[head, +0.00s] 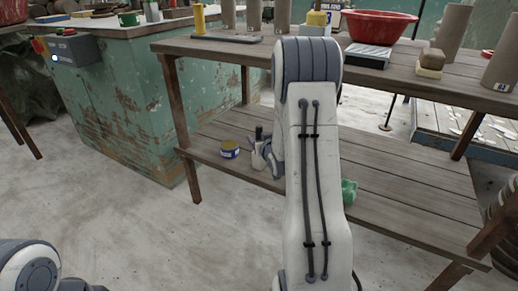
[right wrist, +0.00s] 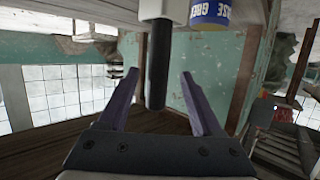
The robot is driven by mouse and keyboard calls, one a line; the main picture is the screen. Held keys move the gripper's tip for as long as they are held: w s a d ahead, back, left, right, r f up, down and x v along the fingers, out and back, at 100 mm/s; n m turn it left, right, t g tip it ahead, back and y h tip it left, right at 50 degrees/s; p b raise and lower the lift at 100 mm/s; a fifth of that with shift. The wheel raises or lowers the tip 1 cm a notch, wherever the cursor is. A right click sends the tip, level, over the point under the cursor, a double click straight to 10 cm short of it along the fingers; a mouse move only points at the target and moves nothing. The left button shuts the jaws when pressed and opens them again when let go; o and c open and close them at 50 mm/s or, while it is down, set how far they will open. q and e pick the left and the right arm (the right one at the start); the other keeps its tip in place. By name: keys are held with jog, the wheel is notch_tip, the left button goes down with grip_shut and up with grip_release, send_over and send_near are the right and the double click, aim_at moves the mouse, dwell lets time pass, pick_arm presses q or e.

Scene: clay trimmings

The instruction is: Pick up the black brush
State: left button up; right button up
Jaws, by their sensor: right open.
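The black brush shows in the right wrist view as a dark upright cylinder (right wrist: 158,75) with a wider pale part at the picture's top. In the head view its black end (head: 258,132) stands up above the lower shelf, beside the yellow-and-blue can. My right gripper (right wrist: 160,75) is open, with a purple-grey finger on each side of the black cylinder and gaps at both sides. How deep the cylinder sits between the fingers is unclear. In the head view my right arm hides part of this gripper. My left gripper is out of view.
The yellow-and-blue can (head: 230,149) stands just left of the brush; it also shows in the right wrist view (right wrist: 209,14). A green object (head: 349,191) lies on the lower shelf (head: 410,195) right of my arm. The tabletop (head: 215,48) overhangs this shelf.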

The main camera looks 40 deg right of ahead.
jog(key=b+x, duration=0.1)
jog(key=x, duration=0.1)
jog(key=b+x, duration=0.1)
jog(key=x, duration=0.1)
jog(key=shift+s+f, duration=0.15)
jog(key=shift+f, duration=0.05)
jog(key=shift+w+d+b, duration=0.2)
jog(key=shift+w+b, duration=0.15)
jog(key=shift+w, duration=0.1)
grip_shut()
jog(key=shift+r, duration=0.1)
